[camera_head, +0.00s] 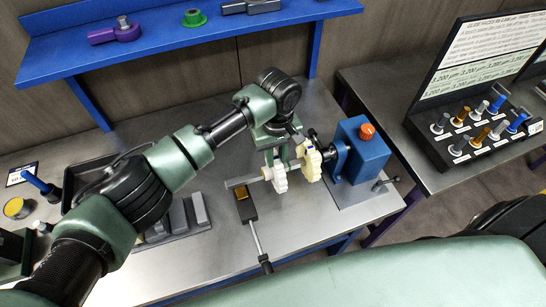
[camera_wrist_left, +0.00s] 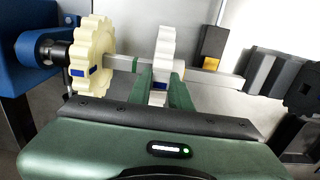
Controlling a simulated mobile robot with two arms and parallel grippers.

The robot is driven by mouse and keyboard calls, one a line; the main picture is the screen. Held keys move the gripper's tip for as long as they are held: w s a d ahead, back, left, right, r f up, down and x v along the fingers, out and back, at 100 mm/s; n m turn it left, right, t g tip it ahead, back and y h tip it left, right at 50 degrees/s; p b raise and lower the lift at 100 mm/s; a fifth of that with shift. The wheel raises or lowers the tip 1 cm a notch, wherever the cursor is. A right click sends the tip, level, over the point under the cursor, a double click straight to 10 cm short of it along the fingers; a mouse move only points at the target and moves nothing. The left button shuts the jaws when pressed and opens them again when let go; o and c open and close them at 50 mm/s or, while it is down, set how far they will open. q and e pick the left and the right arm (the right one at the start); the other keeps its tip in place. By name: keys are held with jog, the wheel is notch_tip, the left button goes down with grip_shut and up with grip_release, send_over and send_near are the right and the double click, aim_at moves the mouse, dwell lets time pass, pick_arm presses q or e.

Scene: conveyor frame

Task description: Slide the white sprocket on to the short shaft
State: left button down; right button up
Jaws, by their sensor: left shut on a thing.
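The white sprocket (camera_head: 280,179) is upright, left of a cream sprocket (camera_head: 309,161) in the head view. My left gripper (camera_head: 279,156) reaches down from above and is shut on it. In the left wrist view the fingers of my left gripper (camera_wrist_left: 161,88) flank the white sprocket (camera_wrist_left: 164,48). A grey shaft (camera_wrist_left: 122,62) runs from the cream sprocket (camera_wrist_left: 92,58) towards the white one. A grey bar (camera_wrist_left: 215,78) continues on its other side; the sprocket hides whether they join inside it. My right gripper does not show.
A blue housing (camera_head: 365,158) with an orange knob stands beside the cream sprocket. A long-handled tool (camera_head: 254,228) lies near the table's front edge. Grey blocks (camera_head: 180,219) and a dark tray (camera_head: 88,172) are to the left. A blue shelf (camera_head: 60,58) spans the back.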

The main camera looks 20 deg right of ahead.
pick_arm(q)
jog(key=shift+d+b, duration=0.7)
jog(key=shift+d, duration=0.5)
jog(key=c, duration=1.2)
grip_release()
jog(key=shift+r, duration=0.1)
notch_tip(320, 180, up, 8)
jog(key=b, duration=0.1)
jog(key=shift+b, duration=0.35)
